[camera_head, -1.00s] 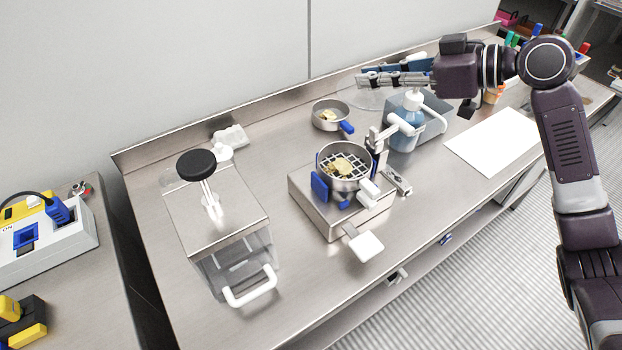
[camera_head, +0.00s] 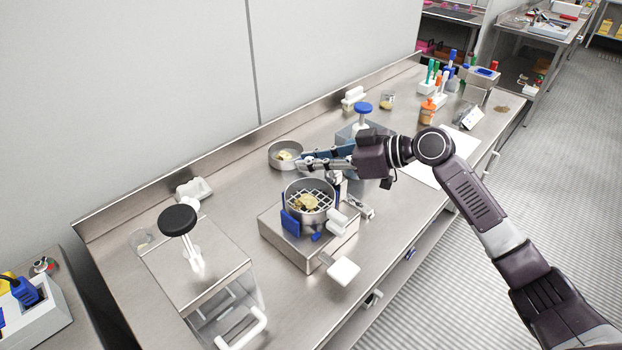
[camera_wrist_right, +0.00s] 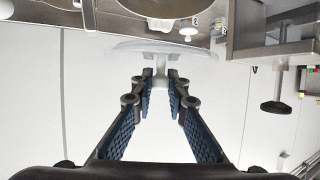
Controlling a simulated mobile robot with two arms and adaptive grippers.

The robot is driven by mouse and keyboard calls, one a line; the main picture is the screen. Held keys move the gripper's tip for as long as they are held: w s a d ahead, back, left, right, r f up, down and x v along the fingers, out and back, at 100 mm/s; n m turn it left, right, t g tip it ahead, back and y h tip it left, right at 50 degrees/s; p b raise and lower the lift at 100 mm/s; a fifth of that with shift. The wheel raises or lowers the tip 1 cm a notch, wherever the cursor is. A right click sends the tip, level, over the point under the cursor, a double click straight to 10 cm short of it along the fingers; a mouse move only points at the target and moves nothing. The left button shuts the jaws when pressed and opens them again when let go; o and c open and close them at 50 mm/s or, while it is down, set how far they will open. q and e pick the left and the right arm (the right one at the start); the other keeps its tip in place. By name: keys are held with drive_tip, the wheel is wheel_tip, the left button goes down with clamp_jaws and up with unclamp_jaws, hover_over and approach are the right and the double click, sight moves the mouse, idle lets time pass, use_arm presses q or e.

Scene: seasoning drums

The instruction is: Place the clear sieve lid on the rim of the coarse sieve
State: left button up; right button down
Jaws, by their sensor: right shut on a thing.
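The coarse sieve (camera_head: 310,212) is a round metal pan with a wide grid and yellowish pieces on it. It sits on a metal box, between blue and white clamp parts. My right gripper (camera_head: 304,163) is just behind and above the sieve, apart from its rim. In the right wrist view its fingers (camera_wrist_right: 160,86) are shut on the stem of the clear sieve lid (camera_wrist_right: 125,47), a thin see-through disc beyond the fingertips. My left gripper is not in view.
A metal box with a black-knobbed plunger (camera_head: 178,220) stands at the left.

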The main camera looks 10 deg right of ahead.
wheel_tip(320, 180, down, 3)
drive_tip(key=shift+r, duration=0.1)
drive_tip(key=shift+f+p, duration=0.6)
drive_tip(key=shift+f, duration=1.35)
drive_tip(key=c, duration=1.9)
unclamp_jaws()
drive_tip(key=b+v, duration=0.4)
drive_tip(key=v, duration=0.8)
